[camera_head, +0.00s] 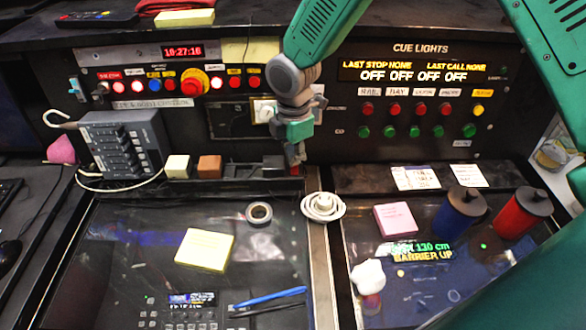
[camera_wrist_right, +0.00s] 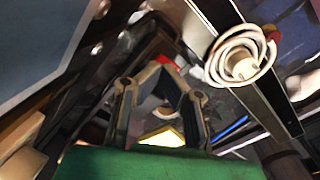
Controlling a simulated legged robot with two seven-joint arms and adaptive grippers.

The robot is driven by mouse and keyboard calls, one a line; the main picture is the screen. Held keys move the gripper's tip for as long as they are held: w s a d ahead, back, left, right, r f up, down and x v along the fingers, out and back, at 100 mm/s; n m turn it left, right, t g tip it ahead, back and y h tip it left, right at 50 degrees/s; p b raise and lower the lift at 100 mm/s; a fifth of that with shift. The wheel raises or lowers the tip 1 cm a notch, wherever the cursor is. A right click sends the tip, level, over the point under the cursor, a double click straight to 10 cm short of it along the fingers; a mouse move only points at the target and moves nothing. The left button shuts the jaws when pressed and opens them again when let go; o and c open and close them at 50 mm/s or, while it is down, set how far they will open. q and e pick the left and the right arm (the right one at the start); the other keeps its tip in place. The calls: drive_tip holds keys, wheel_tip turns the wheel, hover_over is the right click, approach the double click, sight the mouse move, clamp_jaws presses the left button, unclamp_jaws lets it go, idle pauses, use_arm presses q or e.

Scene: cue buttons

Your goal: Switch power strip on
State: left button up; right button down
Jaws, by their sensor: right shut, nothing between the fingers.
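I see a dark strip (camera_head: 232,187) along the foot of the back panel, with a small red piece (camera_head: 295,170) at its right end. This looks like the power strip and its switch, but I cannot tell for sure. My right gripper (camera_head: 295,158) points down just above the red piece, shut and empty. In the right wrist view the fingertips (camera_wrist_right: 161,66) come together close to a red patch (camera_wrist_right: 168,61). I cannot tell whether they touch it. The fingers partly hide the strip's end. My left gripper is not in view.
A grey box with black switches (camera_head: 120,145), a white block (camera_head: 177,167) and a brown block (camera_head: 209,167) stand left. A coiled white cable (camera_head: 323,207) lies right of the gripper. Cue buttons (camera_head: 415,131) line the panel. Blue (camera_head: 460,211) and red (camera_head: 522,213) containers stand right.

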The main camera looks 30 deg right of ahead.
drive_tip(key=shift+d+f, duration=0.15)
drive_tip(key=shift+f, duration=0.1)
drive_tip(key=shift+f, duration=0.45)
drive_tip(key=shift+r, duration=0.1)
wheel_tip(320, 180, up, 2)
drive_tip(key=shift+w+p, duration=0.1)
drive_tip(key=shift+p, duration=0.75)
wheel_tip(320, 180, up, 5)
drive_tip(key=p, duration=0.4)
drive_tip(key=shift+p, duration=0.4)
